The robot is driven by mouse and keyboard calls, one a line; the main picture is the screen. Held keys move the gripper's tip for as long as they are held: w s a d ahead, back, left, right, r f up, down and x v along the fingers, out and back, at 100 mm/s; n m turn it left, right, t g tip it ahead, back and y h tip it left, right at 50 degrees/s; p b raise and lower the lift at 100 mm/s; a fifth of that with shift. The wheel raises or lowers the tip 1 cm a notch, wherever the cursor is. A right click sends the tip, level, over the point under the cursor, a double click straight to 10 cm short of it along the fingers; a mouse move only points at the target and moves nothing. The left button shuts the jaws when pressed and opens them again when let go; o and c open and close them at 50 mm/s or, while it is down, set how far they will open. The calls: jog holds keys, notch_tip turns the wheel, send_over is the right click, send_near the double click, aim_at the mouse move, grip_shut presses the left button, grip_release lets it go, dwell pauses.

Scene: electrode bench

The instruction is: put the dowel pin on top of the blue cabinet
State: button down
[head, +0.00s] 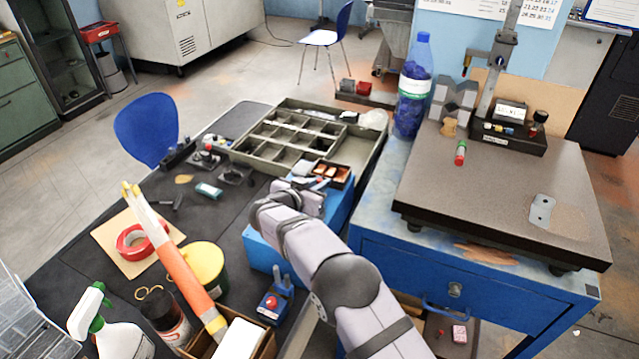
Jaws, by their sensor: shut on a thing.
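My gripper (311,197) is at the end of my arm, low over the blue box in the middle of the bench, left of the blue cabinet. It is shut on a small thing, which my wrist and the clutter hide. I cannot make out the dowel pin in this view. The blue cabinet (440,283) stands at the right, with a drawer and a silver knob in its front. A dark stone plate (500,205) covers most of its top. A bare strip of blue top (376,200) shows at the left edge.
A clear bottle with blue contents (412,85) stands at the cabinet's back left corner. A measuring stand (505,130), a red-and-green tube (460,153) and a metal plate (541,211) are on the stone plate. A compartment tray (362,150) lies behind my gripper.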

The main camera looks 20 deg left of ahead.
jog(key=shift+f, duration=0.15)
jog(key=c, duration=1.8)
grip_release()
jog(key=shift+o, duration=0.2)
jog(key=shift+s+r, duration=0.15)
jog(key=shift+r, duration=0.05)
jog(key=b+v, duration=0.2)
jog(key=v, duration=0.9)
jog(key=shift+s+r, duration=0.1)
jog(key=shift+s, duration=0.25)
